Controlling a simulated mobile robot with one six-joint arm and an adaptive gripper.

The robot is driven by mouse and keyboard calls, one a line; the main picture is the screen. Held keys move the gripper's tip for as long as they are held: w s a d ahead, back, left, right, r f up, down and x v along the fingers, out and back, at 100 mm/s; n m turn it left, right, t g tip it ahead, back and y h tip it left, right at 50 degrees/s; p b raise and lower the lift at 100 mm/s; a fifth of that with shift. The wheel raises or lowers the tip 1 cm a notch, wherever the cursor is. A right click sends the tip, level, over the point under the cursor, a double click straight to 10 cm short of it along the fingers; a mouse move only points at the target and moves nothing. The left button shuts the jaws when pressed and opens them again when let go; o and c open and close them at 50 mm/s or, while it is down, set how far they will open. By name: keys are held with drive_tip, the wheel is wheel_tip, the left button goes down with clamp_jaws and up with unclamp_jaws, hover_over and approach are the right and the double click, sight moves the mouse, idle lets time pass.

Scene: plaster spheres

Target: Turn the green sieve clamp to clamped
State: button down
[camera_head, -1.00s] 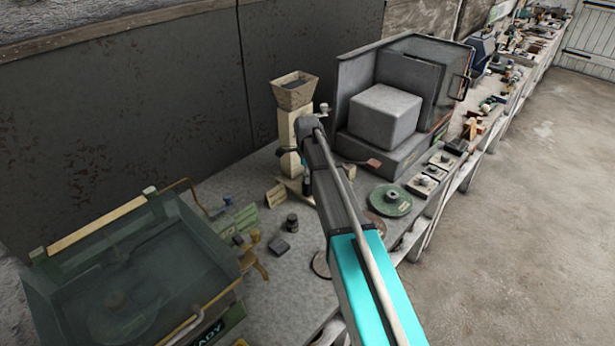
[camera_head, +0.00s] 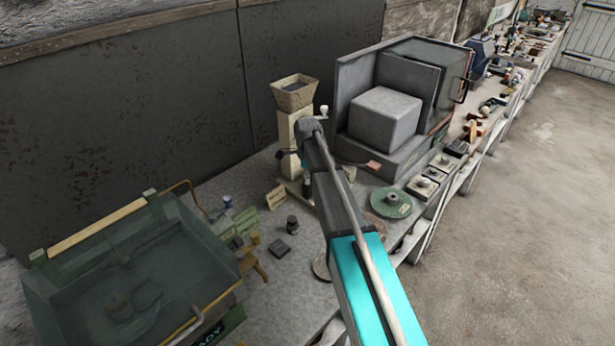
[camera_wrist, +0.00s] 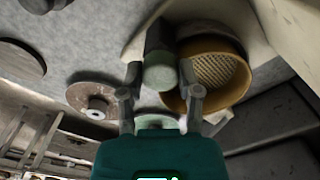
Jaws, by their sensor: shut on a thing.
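The green sieve clamp (camera_wrist: 158,68) shows in the wrist view as a dull grey-green rounded knob. My gripper (camera_wrist: 160,80) has one finger on each side of it and is shut on it. The round brass-coloured sieve (camera_wrist: 222,72) with its mesh is just right of the clamp, partly behind the right finger. In the head view my forearm covers the gripper, clamp and sieve beside the pale tower with a hopper (camera_head: 294,92). I cannot tell the clamp's turn angle.
A grey cabinet holding a pale block (camera_head: 384,114) stands right of the tower. A green disc (camera_head: 391,203) lies on the bench to the right. A dark green tank (camera_head: 125,290) is at the front left. A small card (camera_head: 276,197) and dark weights (camera_head: 280,248) lie between.

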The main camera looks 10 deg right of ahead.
drive_tip(key=shift+n, duration=0.3)
drive_tip(key=n, duration=0.8)
drive_tip(key=shift+n, duration=0.4)
drive_tip(key=n, duration=0.4)
drive_tip(key=shift+n, duration=2.2)
drive_tip(key=shift+c, duration=1.5)
unclamp_jaws()
